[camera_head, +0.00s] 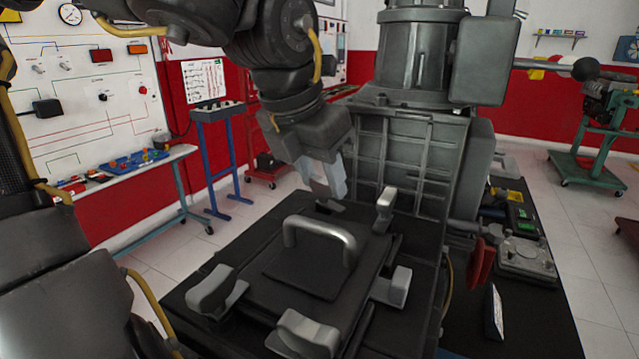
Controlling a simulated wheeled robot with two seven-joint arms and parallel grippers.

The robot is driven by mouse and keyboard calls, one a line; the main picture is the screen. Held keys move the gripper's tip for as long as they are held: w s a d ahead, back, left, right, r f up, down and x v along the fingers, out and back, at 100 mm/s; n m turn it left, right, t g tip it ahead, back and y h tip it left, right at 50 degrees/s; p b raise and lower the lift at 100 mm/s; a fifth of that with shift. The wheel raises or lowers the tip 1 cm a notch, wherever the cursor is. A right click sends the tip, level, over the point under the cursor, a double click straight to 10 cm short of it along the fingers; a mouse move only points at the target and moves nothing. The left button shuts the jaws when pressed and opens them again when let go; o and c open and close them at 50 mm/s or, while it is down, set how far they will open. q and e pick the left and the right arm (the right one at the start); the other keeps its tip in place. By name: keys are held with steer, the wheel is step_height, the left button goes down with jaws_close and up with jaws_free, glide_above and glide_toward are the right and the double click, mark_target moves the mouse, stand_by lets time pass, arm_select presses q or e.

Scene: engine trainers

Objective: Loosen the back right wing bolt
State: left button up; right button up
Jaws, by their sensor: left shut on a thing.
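A dark cover plate (300,270) with a grey arched handle (320,235) lies on the engine trainer in front of me. My right gripper is not in view.
A tall grey engine housing (415,140) rises just behind the plate, close to my left gripper. A red lever (481,262) and a metal part (525,258) are at the right. A blue stand (222,150) and a wall panel (90,95) are at the left.

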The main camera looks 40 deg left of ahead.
arm_select(q)
steer(key=shift+n, duration=0.7)
steer(key=shift+d+n+y, duration=0.1)
steer(key=shift+n+y, duration=0.4)
steer(key=shift+n, duration=0.5)
steer(key=o, duration=1)
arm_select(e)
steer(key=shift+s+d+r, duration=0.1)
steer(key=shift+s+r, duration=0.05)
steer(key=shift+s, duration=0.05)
